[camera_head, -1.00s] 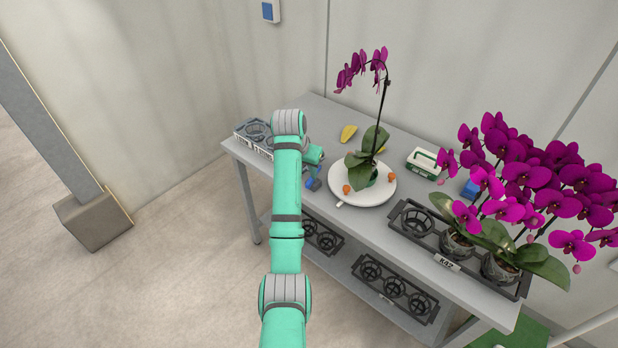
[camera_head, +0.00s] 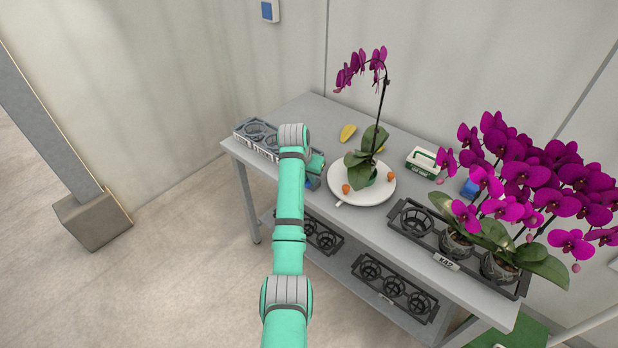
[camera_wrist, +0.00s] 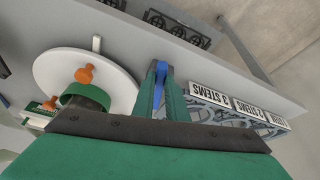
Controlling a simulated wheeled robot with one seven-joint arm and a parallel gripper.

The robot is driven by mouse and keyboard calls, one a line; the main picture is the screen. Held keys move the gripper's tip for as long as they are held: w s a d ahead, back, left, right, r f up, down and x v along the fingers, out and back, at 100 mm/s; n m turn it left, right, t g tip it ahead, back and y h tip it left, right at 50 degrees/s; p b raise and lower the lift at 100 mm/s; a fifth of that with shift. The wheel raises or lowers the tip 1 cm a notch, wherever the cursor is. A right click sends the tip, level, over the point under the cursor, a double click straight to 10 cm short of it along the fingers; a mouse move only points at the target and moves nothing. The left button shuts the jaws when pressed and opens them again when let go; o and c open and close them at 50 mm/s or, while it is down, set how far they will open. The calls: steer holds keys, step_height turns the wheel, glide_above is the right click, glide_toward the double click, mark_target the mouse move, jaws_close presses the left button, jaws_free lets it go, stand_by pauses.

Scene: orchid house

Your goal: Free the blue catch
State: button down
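The blue catch (camera_wrist: 159,84) shows in the wrist view as a narrow blue piece between the two green fingers of my gripper (camera_wrist: 160,72). The fingers lie close against it on both sides, with no clear gap seen. In the head view only a bit of blue (camera_head: 308,184) shows beside my gripper (camera_head: 312,178), left of the white round plate (camera_head: 345,196); my arm hides the rest. The plate carries a potted orchid (camera_head: 362,165) with one purple flower stem and two orange knobs (camera_wrist: 84,74). A small pale tab (camera_wrist: 97,43) sticks out at its rim.
A grey rack with stem-count labels (camera_wrist: 225,100) stands at the table's left end, close by my gripper. A dark rack of full purple orchids (camera_head: 452,262) stands right. A green-and-white box (camera_head: 423,163) and yellow piece (camera_head: 348,132) lie behind. The front table strip is bare.

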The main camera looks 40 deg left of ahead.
steer(key=shift+w+d+n+y, duration=0.15)
steer(key=shift+d+n+y, duration=0.15)
steer(key=shift+n, duration=0.5)
steer(key=shift+a, duration=0.1)
steer(key=c, duration=1.8)
jaws_free()
steer(key=shift+o, duration=0.2)
steer(key=v, duration=1.1)
steer(key=shift+f, duration=0.1)
